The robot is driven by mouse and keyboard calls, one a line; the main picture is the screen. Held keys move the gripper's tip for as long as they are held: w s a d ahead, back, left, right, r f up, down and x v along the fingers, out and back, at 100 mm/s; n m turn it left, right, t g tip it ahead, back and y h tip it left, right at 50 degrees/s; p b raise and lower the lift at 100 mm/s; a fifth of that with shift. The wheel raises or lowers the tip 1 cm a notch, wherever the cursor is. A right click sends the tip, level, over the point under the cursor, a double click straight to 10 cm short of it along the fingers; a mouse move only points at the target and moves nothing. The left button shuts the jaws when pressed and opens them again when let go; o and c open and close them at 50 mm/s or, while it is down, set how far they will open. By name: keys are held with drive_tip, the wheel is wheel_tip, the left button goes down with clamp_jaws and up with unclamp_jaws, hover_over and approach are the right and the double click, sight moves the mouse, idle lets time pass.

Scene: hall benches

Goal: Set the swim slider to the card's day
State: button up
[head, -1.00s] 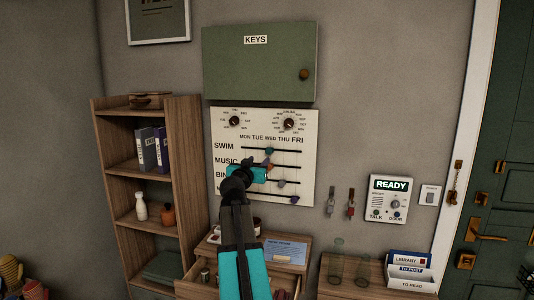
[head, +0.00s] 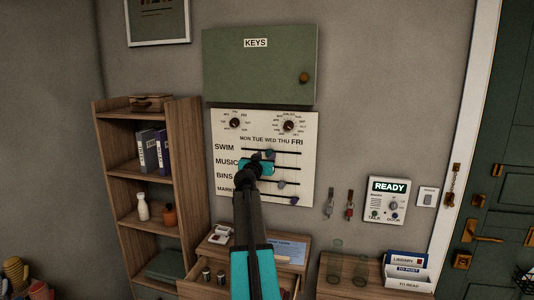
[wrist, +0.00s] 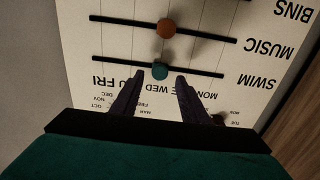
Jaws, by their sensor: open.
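The white planner board (head: 225,122) hangs on the wall with labelled slider rows and day names above. The swim slider's teal knob (wrist: 160,71) shows in the wrist view, which sees the board upside down; it sits about in line with WED. My gripper (wrist: 160,78) is open, with its two dark fingertips on either side of the knob, close to it; contact is unclear. In the head view my gripper (head: 264,157) is in front of the swim and music rows and hides part of them. A pale blue card (head: 287,250) lies on the cabinet below; its text is too small to read.
The music slider's orange knob (wrist: 166,28) is on the neighbouring row. Lower knobs (head: 281,183) sit nearby. Two dials (head: 235,123) are above, under the green key cabinet (head: 260,75). A wooden shelf (head: 180,200) stands left; an intercom (head: 387,200) hangs right.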

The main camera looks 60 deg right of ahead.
sight(269, 153)
drive_tip(key=shift+p+x, duration=0.4)
drive_tip(key=shift+x, duration=0.85)
clamp_jaws()
